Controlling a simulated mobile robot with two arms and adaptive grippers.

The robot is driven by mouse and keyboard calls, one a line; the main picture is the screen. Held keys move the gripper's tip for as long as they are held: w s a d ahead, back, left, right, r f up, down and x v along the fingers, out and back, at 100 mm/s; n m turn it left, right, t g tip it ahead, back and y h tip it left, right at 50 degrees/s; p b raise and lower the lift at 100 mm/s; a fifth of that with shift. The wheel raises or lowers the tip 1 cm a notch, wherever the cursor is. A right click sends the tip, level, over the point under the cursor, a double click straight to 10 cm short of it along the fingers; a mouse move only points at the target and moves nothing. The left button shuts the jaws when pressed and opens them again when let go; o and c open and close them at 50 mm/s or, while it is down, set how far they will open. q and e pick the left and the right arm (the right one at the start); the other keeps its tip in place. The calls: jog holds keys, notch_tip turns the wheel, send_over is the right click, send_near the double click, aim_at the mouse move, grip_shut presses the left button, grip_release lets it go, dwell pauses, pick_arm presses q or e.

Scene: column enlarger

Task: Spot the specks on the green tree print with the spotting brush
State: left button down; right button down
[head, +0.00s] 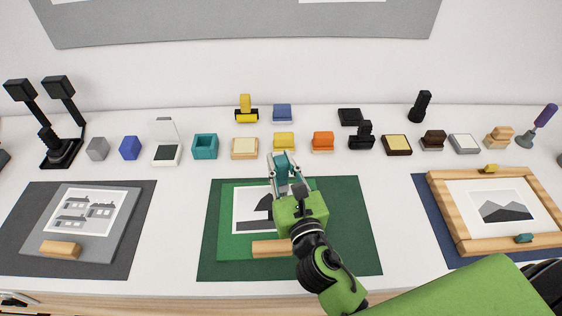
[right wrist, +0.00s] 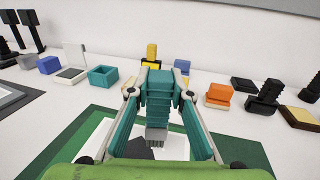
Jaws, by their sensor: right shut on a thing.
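The tree print (head: 245,204) is a white sheet with a dark shape, lying on a green board (head: 228,246) on a darker green mat (head: 355,220). My right gripper (head: 288,180) hangs over the print's right part and hides some of it. It is shut on a teal block-like brush (right wrist: 160,88), with a grey tip (right wrist: 156,136) pointing down. The tip is over the print in the right wrist view; I cannot tell whether it touches. No specks can be made out. My left gripper is not in view.
A wooden block (head: 270,249) lies on the green board's near edge. A house print (head: 86,211) is at the left, a framed mountain print (head: 500,206) at the right. A row of small blocks and boxes, including a teal box (head: 205,146) and orange block (head: 323,141), stands behind.

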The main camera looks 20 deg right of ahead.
jog(key=shift+d, duration=0.1)
jog(key=shift+s+d+p, duration=0.15)
jog(key=shift+d+p, duration=0.15)
jog(key=shift+d, duration=0.25)
jog(key=shift+s+d, duration=0.25)
jog(key=shift+d, duration=0.8)
jog(key=shift+f+b, duration=0.65)
jog(key=shift+f, duration=0.3)
dwell(0.5)
jog(key=shift+a, duration=0.1)
jog(key=w+a, duration=0.1)
jog(key=a, duration=0.5)
jog(key=shift+w+a, duration=0.35)
dwell(0.5)
